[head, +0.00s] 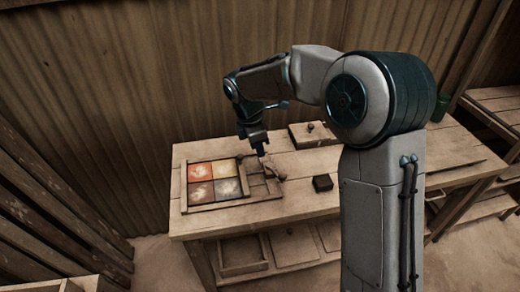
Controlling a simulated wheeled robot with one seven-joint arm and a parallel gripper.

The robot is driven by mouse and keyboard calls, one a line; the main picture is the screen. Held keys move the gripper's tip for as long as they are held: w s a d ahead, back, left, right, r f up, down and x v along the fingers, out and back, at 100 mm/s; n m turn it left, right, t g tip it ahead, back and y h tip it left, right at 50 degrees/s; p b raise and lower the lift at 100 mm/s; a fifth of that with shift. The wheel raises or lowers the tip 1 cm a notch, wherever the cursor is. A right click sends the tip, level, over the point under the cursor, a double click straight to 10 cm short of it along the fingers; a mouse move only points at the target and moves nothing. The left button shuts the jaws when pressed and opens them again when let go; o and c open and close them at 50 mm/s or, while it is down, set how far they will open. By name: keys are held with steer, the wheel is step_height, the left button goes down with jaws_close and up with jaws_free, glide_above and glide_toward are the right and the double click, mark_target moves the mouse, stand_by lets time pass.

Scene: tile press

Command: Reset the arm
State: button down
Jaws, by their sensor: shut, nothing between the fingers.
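My gripper (261,152) is shut and empty. It points down above the worktable, over the right part of a wooden tile frame (184,188). The frame's left part holds a red-orange tile (200,172), a yellowish tile (226,168) and two grey tiles with pale marks, one (200,193) at front left and one (227,188) at front right. A small brown wooden piece (273,170) lies just below my fingertips at the frame's right part. I cannot tell whether the fingertips touch it.
The wooden worktable (300,207) has a small black block (322,183) right of the frame. A wooden box (313,135) with a knob stands at the back. A corrugated wall (150,100) rises behind, and slatted wood (50,190) stands at left. The table's front right is mostly clear.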

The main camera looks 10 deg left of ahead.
steer(key=shift+d, duration=0.1)
steer(key=s+d+r+m+t+y, duration=0.1)
steer(key=s+d+r+m, duration=0.2)
steer(key=s+d+m, duration=0.7)
steer(key=s+d+r+m+t+y, duration=0.1)
steer(key=s+d+r+m, duration=0.2)
steer(key=s+d+m, duration=0.8)
steer(key=s+m, duration=0.1)
steer(key=s, duration=0.2)
steer(key=shift+d, duration=0.15)
